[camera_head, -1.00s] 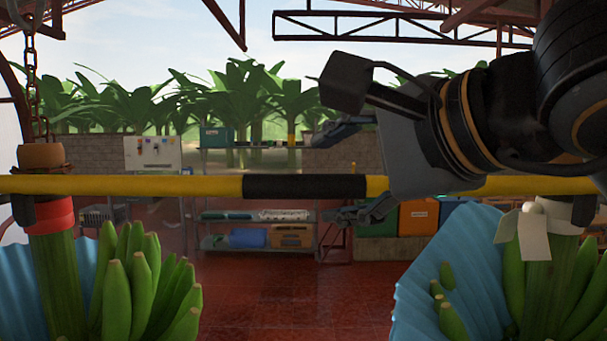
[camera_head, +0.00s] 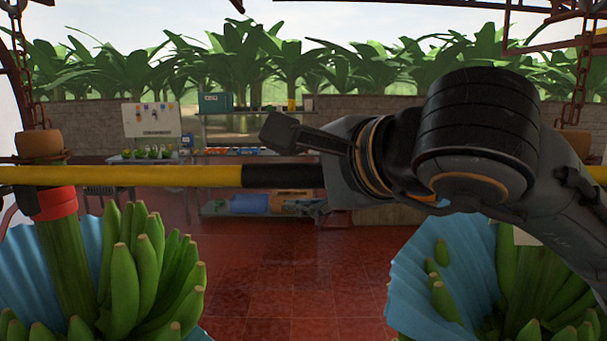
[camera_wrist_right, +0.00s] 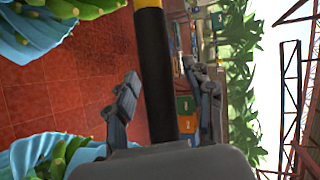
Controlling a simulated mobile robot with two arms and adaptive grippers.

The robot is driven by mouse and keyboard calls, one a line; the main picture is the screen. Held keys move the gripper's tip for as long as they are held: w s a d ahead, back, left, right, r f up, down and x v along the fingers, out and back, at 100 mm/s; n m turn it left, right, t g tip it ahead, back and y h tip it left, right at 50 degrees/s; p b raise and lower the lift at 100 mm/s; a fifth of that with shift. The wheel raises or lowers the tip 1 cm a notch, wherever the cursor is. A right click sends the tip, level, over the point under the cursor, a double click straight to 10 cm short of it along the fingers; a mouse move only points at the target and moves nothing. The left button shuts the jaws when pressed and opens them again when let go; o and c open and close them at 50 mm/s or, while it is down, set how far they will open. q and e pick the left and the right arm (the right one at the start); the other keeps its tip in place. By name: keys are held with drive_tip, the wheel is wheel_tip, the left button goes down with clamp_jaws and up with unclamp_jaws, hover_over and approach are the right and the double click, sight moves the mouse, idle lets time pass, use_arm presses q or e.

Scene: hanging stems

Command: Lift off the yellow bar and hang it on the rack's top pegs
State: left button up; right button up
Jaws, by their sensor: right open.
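The yellow bar (camera_head: 120,176) runs level across the head view, with a black sleeve (camera_head: 282,176) at its middle. A chain rises at each side, and a banana bunch (camera_head: 135,270) hangs below its left part from a stem with a red collar (camera_head: 56,203). My right gripper (camera_head: 338,165) is at the right end of the sleeve, its fingers mostly hidden. In the right wrist view the open fingers (camera_wrist_right: 165,105) stand either side of the black sleeve (camera_wrist_right: 157,70), with a gap visible on the left. My left gripper is out of view.
A shelf rack (camera_head: 202,130) stands at the back with bins and a teal box (camera_head: 215,102); I cannot make out its pegs. Another bunch in a blue cover (camera_head: 435,270) hangs at the right. The red tiled floor (camera_head: 290,270) between the bunches is clear.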

drive_tip(key=c, duration=0.7)
drive_tip(key=shift+f, duration=0.15)
clamp_jaws()
drive_tip(key=shift+a, duration=0.1)
drive_tip(key=shift+r+b, duration=0.4)
drive_tip(key=shift+b, duration=0.05)
wheel_tip(320, 180, up, 2)
drive_tip(key=shift+r+b, duration=0.1)
drive_tip(key=shift+b, duration=0.65)
drive_tip(key=s+d+r+b, duration=0.2)
drive_tip(key=s+r+b, duration=0.2)
drive_tip(key=s+r, duration=0.6)
drive_tip(key=shift+s+d+r+b, duration=0.2)
drive_tip(key=shift+s+d+b, duration=0.2)
drive_tip(key=shift+s, duration=1.5)
